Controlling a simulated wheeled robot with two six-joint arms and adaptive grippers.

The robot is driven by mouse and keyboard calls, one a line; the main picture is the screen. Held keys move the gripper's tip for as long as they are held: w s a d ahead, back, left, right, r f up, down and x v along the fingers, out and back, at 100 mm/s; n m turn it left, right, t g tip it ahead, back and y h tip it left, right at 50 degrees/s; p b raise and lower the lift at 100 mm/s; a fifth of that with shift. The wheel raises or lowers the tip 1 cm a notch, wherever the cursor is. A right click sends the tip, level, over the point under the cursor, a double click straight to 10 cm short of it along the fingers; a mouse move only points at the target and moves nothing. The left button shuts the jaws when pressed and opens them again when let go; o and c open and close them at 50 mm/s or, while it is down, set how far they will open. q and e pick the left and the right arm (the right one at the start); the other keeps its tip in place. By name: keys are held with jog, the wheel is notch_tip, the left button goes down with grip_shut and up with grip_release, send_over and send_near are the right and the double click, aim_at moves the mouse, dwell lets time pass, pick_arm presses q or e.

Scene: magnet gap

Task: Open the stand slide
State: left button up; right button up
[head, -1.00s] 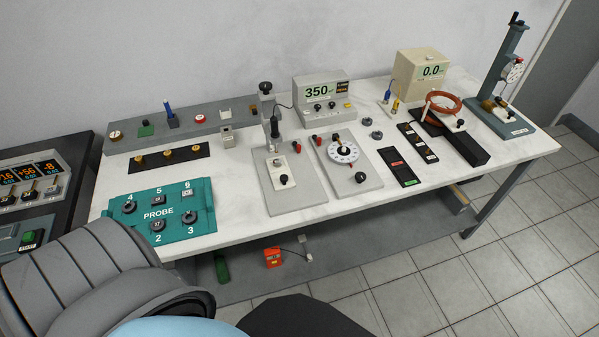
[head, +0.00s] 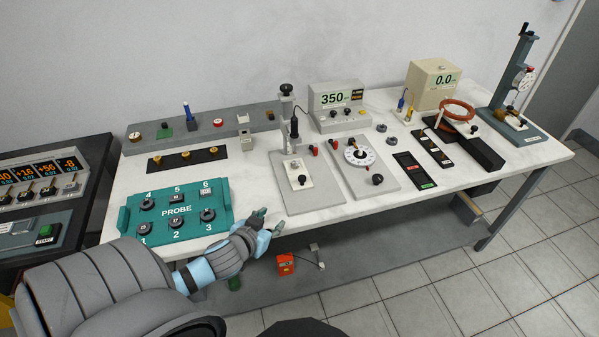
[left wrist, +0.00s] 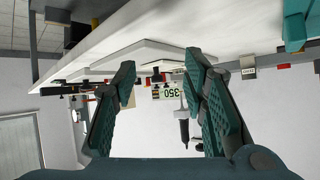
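A small stand (head: 292,120) with a black knob on top rises from a grey base plate (head: 318,200) in the middle of the bench. It holds a dark upright probe (head: 294,125) above a white block (head: 298,176) with a black knob. I cannot tell which part is its slide. My left gripper (head: 266,220) is open and empty at the bench's front edge, apart from the stand and to the right of the teal probe panel (head: 178,212). In the left wrist view its spread fingers (left wrist: 160,78) frame the bench equipment. My right gripper is not in view.
A plate with a white dial (head: 359,152) lies right of the stand, with the 350 display (head: 336,98) behind. A taller gauge stand (head: 520,75) is at the far right. The white bench top (head: 262,187) is clear between the teal panel and the stand plate.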

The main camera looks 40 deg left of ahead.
aim_at(301, 179)
pick_arm(q)
jog(key=w+a+r+t+h, duration=0.1)
jog(key=w+a+r+t, duration=0.15)
jog(key=w+r, duration=0.2)
jog(key=b+x, duration=0.1)
jog(key=x, duration=0.3)
jog(key=b+x, duration=0.2)
jog(key=x, duration=0.2)
jog(key=d+b+x, duration=0.1)
jog(key=b+x, duration=0.1)
jog(key=x, duration=0.3)
jog(key=shift+f, duration=0.15)
jog(key=shift+w+f+b, duration=0.1)
jog(key=shift+w+b, duration=0.25)
jog(key=shift+w, duration=0.15)
jog(key=shift+c, duration=0.6)
grip_shut()
